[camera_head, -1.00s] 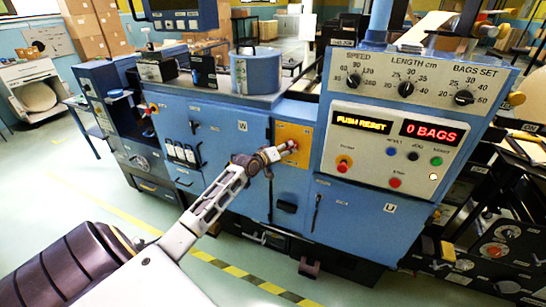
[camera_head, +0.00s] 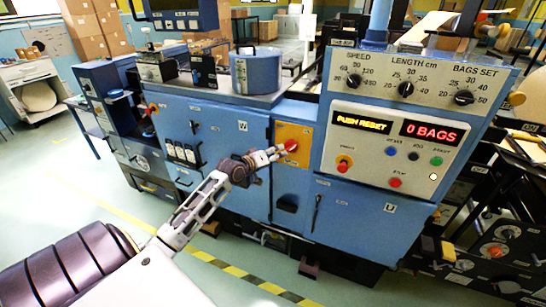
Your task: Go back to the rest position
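My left arm comes in from the lower left, and my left gripper (camera_head: 279,154) is at its far end. Its slim fingers lie close together, shut and empty. The fingertips are just left of and below a red mushroom button (camera_head: 291,146) on a yellow plate (camera_head: 293,134). Whether they touch the button is hard to tell. My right gripper is not in view.
The blue machine (camera_head: 215,130) fills the middle. Its control panel (camera_head: 390,150) shows "PUSH RESET" and "0 BAGS", with knobs above and coloured buttons below. Black machinery (camera_head: 500,250) stands at the right. The green floor (camera_head: 90,185) at the left is open.

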